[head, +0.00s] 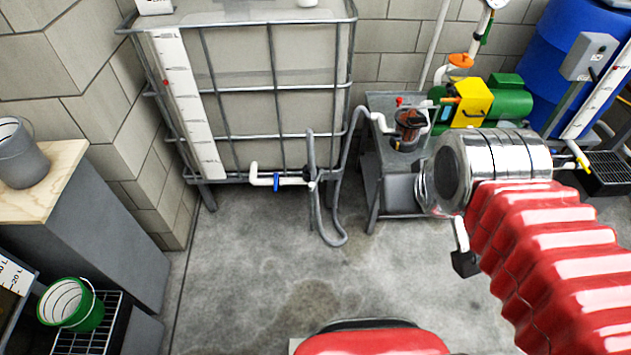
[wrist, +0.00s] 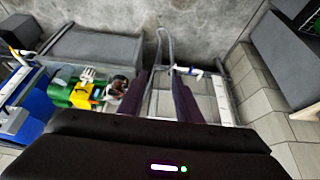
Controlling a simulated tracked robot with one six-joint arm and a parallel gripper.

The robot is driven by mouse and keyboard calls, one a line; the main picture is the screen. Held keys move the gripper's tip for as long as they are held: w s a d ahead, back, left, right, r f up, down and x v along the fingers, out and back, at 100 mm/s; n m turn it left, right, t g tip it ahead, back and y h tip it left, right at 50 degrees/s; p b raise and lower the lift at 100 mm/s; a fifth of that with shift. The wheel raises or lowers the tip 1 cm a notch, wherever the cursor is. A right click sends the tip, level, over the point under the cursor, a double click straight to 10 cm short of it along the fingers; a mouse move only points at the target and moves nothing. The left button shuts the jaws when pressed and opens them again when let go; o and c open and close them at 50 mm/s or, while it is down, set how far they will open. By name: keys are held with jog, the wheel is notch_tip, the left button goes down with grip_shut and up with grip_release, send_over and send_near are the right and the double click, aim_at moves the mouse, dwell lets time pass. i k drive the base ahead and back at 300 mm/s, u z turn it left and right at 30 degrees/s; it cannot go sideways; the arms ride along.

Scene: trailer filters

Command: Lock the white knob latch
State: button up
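I cannot clearly pick out the white knob latch in either view. A clear filter housing with dark red inside (head: 409,127) stands on the grey stand, with white pipe fittings (head: 381,122) beside it. The housing also shows in the wrist view (wrist: 118,86), left of my fingers. My gripper (wrist: 159,76) shows two dark fingers, apart, with nothing seen held between them. In the head view, my silver wrist and red arm cover the area right of the stand, and the fingers cannot be made out.
A caged white tank (head: 245,95) stands at the back, with a blue-handled valve (head: 276,182) and grey hose (head: 336,238) low in front. A green and yellow pump (head: 475,103) and blue barrel (head: 570,50) are right. A bench (head: 30,200) stands left. Middle floor is clear.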

aim_at(313, 184)
jog(key=k, duration=0.65)
jog(key=u, duration=0.4)
jog(key=i, duration=1.6)
jog(key=z, duration=0.4)
